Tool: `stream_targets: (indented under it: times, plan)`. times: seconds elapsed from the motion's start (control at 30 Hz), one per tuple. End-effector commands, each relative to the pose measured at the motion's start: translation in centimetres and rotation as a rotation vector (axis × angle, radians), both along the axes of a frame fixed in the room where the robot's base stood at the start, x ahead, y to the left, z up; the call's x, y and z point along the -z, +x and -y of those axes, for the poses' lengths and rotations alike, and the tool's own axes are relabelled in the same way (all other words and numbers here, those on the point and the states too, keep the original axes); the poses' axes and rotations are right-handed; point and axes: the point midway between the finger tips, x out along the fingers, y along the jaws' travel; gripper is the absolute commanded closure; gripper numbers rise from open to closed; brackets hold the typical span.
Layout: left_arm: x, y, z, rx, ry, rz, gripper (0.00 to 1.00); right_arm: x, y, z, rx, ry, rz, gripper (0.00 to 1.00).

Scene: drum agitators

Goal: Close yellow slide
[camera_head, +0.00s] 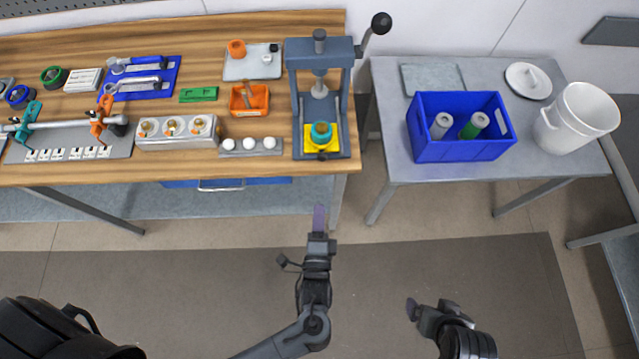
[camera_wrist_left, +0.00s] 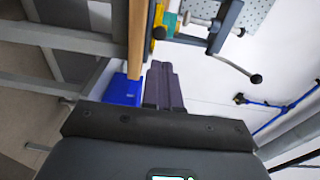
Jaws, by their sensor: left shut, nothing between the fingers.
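The yellow slide (camera_head: 310,142) sits at the base of the grey lever press (camera_head: 305,75), near the front edge of the wooden bench. A round teal part (camera_head: 321,131) is on top of it and hides its middle. My left gripper (camera_head: 320,212) is shut and empty, in front of the bench edge and apart from the slide. Its closed fingers (camera_wrist_left: 164,85) also show in the left wrist view, with a bit of yellow (camera_wrist_left: 168,25) beyond them. My right gripper (camera_head: 412,308) is at the lower right, away from the bench; its fingers are unclear.
The press handle (camera_head: 380,24) rises at the upper right of the press. White balls in a grey holder (camera_head: 251,148) lie left of the press. A blue crate (camera_head: 461,151) and a white drum (camera_head: 580,118) stand on the grey side table. The floor before the bench is clear.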

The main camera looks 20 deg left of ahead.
Motion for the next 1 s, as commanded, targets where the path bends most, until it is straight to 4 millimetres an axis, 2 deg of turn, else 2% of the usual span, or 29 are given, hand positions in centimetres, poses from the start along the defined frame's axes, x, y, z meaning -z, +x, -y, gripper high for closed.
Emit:
stream_targets:
  times: [0.17, 0.6, 0.8, 1.0]
  plan:
    - [-0.1, 2.1, -0.9, -0.002, 0.001, 0.004, 1.00, -0.1, 0.0, 0.0, 0.000, 0.000, 0.002, 0.07]
    - [0.3, 9.4, -3.7, 0.000, 0.001, 0.002, 1.00, 0.3, 0.0, 0.1, -0.002, -0.003, 0.000, 0.07]
    - [0.4, 11.5, -4.5, 0.000, -0.001, 0.001, 1.00, 0.4, 0.0, 0.2, -0.004, -0.007, 0.000, 0.07]
    - [0.5, 12.3, -4.9, 0.000, -0.001, -0.001, 1.00, 0.4, 0.0, 0.2, -0.004, -0.007, 0.000, 0.07]
